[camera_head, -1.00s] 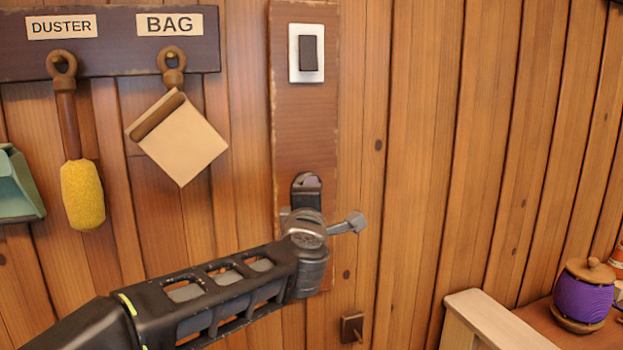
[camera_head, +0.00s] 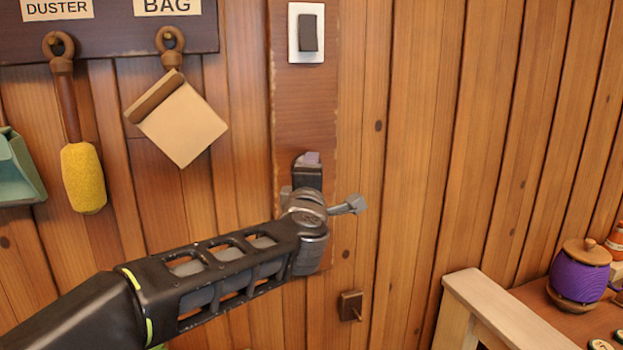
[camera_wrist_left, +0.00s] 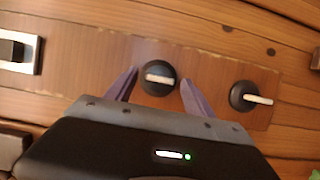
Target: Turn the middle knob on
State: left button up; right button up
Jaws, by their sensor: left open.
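A brown wooden panel (camera_head: 303,110) is on the plank wall, with a white-framed dark rocker switch (camera_head: 306,33) at its top. In the left wrist view, the panel carries a round black knob (camera_wrist_left: 158,78) with a white bar, and a second such knob (camera_wrist_left: 245,97) further right. My left gripper (camera_wrist_left: 160,88) is open, its two purple fingers on either side of the first knob; I cannot tell if they touch it. That knob's bar lies nearly along the panel. In the head view, my left gripper (camera_head: 311,158) is over the lower panel and my arm hides both knobs. My right gripper is not in view.
A duster (camera_head: 82,178) and a bag (camera_head: 185,125) hang from a dark labelled rack (camera_head: 110,35) at left. A small dark fixture (camera_head: 350,305) is low on the wall.

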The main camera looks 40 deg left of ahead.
pick_arm(q)
jog(key=shift+s, duration=0.1)
jog(key=v, duration=0.7)
jog(key=shift+s+d+b, duration=0.2)
jog(key=shift+s+b, duration=0.05)
jog(key=shift+b, duration=0.2)
